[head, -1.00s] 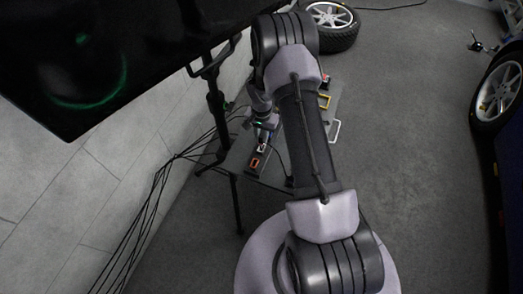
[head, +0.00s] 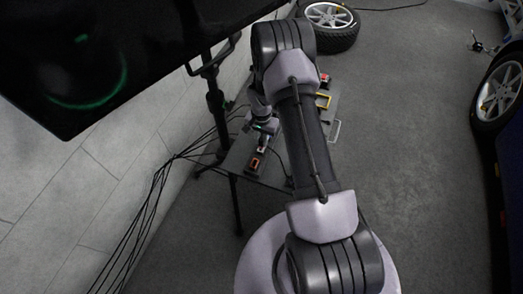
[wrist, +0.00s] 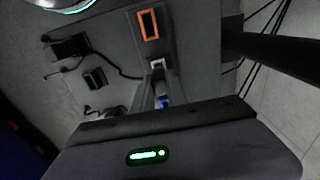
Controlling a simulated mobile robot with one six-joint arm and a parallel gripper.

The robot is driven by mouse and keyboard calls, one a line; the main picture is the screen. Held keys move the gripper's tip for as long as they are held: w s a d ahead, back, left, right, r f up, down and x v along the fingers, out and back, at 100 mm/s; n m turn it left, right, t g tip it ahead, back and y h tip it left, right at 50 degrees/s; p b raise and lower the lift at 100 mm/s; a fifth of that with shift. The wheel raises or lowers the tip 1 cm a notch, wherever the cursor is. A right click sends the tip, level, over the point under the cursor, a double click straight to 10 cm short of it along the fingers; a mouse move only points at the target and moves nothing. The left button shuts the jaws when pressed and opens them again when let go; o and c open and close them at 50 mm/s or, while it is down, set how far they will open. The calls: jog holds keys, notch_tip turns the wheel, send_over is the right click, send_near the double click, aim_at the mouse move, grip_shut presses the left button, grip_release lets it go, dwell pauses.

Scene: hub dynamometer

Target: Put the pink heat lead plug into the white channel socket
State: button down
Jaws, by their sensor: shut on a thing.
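My gripper (wrist: 160,88) reaches down over the board in the wrist view, its fingers shut on a plug. The plug is mostly hidden between the fingers, and its pink colour cannot be made out. The white channel socket (wrist: 157,63) shows just beyond the fingertips, in line with them. In the head view my gripper (head: 265,139) is low over the board, with the white socket (head: 263,150) right by its tip. I cannot tell whether the plug touches the socket or is in it.
An orange-framed socket (wrist: 149,24) lies beyond the white one. Black blocks (wrist: 67,47) (wrist: 94,78) and a dark lead lie to the left. A black stand post (head: 217,110) and hanging cables are close to the left.

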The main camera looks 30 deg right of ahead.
jog(key=shift+f, duration=0.25)
jog(key=c, duration=1.3)
grip_release()
jog(key=shift+o, duration=0.2)
notch_tip(320, 180, up, 18)
jog(key=p, duration=0.7)
jog(key=shift+f, duration=0.25)
